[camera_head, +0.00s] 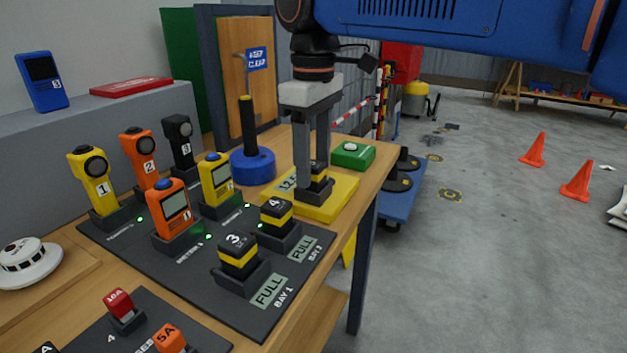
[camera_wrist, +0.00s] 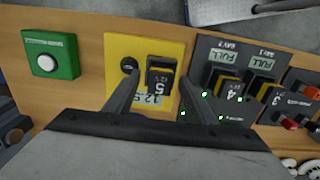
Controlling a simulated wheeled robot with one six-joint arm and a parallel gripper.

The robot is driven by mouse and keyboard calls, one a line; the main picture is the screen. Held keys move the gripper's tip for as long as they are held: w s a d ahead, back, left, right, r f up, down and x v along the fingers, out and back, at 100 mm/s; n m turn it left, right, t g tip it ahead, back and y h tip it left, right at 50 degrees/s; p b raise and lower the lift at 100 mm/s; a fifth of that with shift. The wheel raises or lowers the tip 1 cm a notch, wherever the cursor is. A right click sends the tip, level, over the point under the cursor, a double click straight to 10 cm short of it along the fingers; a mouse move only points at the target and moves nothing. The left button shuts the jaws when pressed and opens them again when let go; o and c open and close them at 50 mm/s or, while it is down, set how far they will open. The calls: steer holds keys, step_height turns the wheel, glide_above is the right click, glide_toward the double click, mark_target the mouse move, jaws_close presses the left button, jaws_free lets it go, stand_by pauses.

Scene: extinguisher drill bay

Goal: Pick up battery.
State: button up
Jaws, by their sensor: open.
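A black battery with a yellow band (camera_head: 318,180) stands on the yellow tester plate (camera_head: 337,198). In the wrist view this battery (camera_wrist: 161,77) shows the label 5 and 12 V, upside down. My gripper (camera_head: 312,176) is open and points down over the plate, with one finger on each side of this battery. I cannot tell whether the fingers touch it. In the wrist view the fingers of my gripper (camera_wrist: 158,82) flank it. Battery 3 (camera_head: 238,256) and battery 4 (camera_head: 276,215) stand in black holders on the dark mat, beside FULL displays.
The dark mat (camera_head: 190,285) also holds orange and yellow meters and several handheld testers. A green box with a white button (camera_head: 352,154) and a blue round base with a black post (camera_head: 252,165) stand near the plate. The table's right edge is close to the plate.

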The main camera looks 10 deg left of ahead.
steer(key=shift+f, duration=0.35)
jaws_close()
steer(key=shift+r, duration=0.1)
